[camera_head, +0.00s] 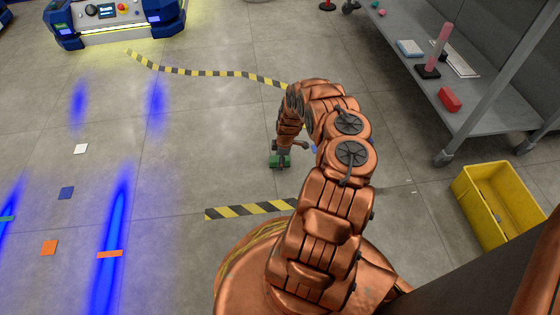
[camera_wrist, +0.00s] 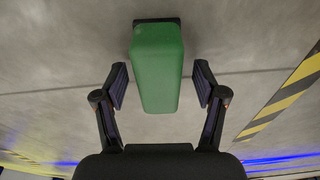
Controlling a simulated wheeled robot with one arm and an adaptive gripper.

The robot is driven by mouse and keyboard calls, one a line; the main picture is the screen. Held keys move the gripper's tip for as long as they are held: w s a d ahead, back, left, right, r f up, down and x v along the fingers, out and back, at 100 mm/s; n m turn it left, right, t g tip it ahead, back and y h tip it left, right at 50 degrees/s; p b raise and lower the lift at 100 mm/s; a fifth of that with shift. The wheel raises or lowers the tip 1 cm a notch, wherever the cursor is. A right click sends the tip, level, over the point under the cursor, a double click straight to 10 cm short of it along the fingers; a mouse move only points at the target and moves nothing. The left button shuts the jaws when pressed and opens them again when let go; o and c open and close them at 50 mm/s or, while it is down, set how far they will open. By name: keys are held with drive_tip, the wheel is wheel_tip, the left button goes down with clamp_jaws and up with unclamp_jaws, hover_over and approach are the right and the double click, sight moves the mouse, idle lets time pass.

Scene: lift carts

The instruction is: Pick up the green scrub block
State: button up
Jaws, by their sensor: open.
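The green scrub block (camera_wrist: 156,62) stands between the two open fingers of my gripper (camera_wrist: 160,86) in the wrist view, with a visible gap on each side. A dark part shows at the block's far end. In the head view the green block (camera_head: 277,161) is small on the grey floor, at the end of my arm. My gripper (camera_head: 281,152) is right over it there and partly hides it.
A yellow crate (camera_head: 462,192) stands on the floor at the right. A grey shelf cart (camera_head: 492,118) holds a red block (camera_head: 449,99) and other items. Striped tape (camera_head: 250,209) marks the floor. Flat coloured squares lie at the left, where the floor is mostly clear.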

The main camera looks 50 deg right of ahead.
drive_tip(key=c, duration=1.3)
